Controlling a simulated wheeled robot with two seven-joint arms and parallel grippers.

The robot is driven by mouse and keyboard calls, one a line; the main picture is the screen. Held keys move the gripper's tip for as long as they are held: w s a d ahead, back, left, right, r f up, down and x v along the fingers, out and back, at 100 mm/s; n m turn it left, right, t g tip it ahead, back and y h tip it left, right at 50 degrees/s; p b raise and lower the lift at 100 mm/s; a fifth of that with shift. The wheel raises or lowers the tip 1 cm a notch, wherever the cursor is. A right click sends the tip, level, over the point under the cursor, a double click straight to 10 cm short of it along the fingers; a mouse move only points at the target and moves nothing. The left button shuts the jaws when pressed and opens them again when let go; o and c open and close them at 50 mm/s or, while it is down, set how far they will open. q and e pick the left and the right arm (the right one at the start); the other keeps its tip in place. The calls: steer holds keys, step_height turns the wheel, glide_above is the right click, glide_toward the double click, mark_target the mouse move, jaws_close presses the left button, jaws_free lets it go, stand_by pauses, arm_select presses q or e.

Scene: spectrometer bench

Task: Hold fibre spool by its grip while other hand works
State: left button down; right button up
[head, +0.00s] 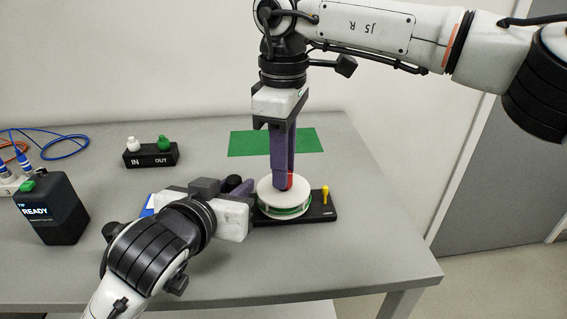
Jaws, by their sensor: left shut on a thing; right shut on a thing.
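The fibre spool (270,187) is a white reel with green fibre wound under its top disc. It sits on a black base (322,209) near the middle of the bench. My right gripper (284,181) points straight down from above, shut on a small red part (291,181) at the top of the spool. My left gripper (238,187) comes in low from the left, beside the spool. It is shut on a dark, rounded piece (233,182) that looks like a grip. Its white body hides the left end of the base and how that piece joins the spool.
A yellow peg (325,194) stands at the base's right end. A green mat (305,141) lies behind. A black IN/OUT block (151,157) with white and green caps stands back left. A black READY box (52,209) and blue cable (67,148) are far left. The bench's right side is clear.

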steer(key=shift+m, duration=0.6)
steer(key=o, duration=1.1)
step_height(320, 180, up, 12)
steer(key=shift+r, duration=0.1)
